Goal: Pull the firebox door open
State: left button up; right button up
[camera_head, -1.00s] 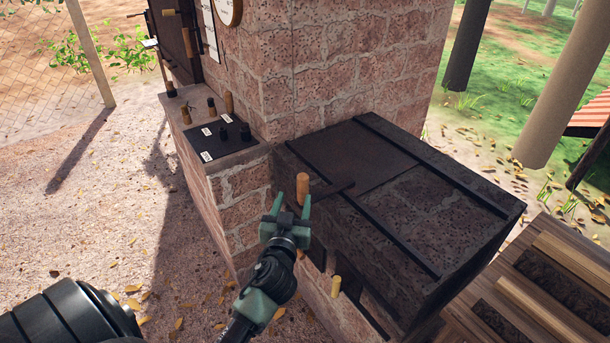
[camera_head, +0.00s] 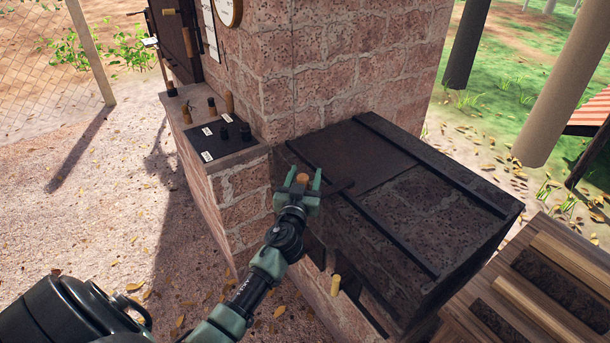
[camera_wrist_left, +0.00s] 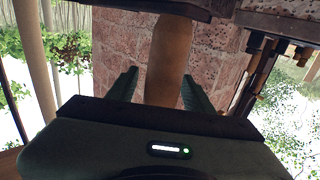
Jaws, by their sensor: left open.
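The brick firebox block (camera_head: 430,215) has a dark metal plate (camera_head: 350,155) between black rails on its top. An upright wooden handle (camera_head: 302,178) stands at the near end of a black bar from this plate. A second, pale wooden handle (camera_head: 335,286) sticks out lower on the front face, beside a dark opening. I cannot tell which part is the firebox door. My left gripper (camera_head: 302,183) is open, with its fingers on either side of the upper handle. In the left wrist view the handle (camera_wrist_left: 167,58) stands between the open fingers, with gaps beside it. My right gripper is not in view.
A brick ledge with a black control panel (camera_head: 215,140) and several knobs stands to the left. A brick tower (camera_head: 340,70) rises behind. Slatted wood (camera_head: 545,285) lies at the lower right. Open gravel ground (camera_head: 90,220) lies to the left.

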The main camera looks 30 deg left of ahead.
pick_arm(q)
grip_shut()
dwell(1.3)
